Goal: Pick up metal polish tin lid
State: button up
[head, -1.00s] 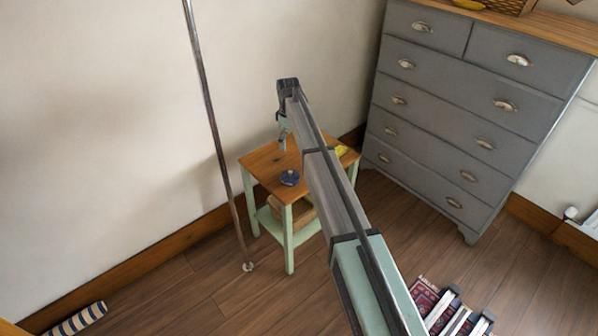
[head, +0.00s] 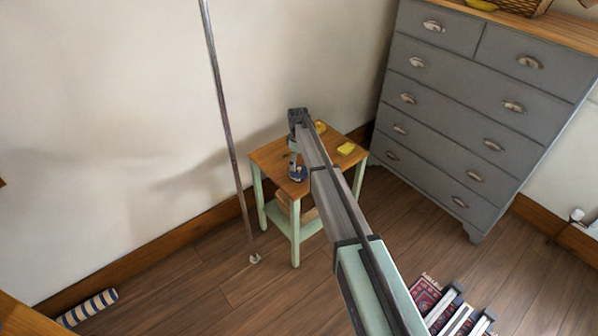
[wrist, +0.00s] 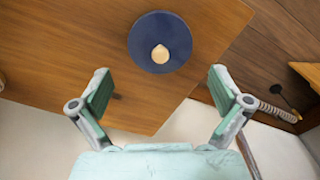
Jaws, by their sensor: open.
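In the head view the blue piece (head: 298,175) is partly hidden by my gripper. My gripper (wrist: 160,88) is open and empty, pointing down over the table. In the wrist view its two green-padded fingers are spread wide, with the lid beyond their tips, roughly centred between them and not touched.
A yellow block (head: 346,148) and a small orange-yellow item (head: 320,127) sit farther back on the table. A thin metal pole (head: 228,130) stands just left of the table. A grey chest of drawers (head: 470,110) stands to the right. Books (head: 440,305) lie on the floor.

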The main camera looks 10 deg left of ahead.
aim_at(298, 169)
jog(key=shift+a+f+p, duration=0.1)
jog(key=shift+f+p, duration=0.95)
jog(key=shift+f, duration=1.6)
jog(key=shift+c, duration=0.4)
jog(key=c, duration=0.7)
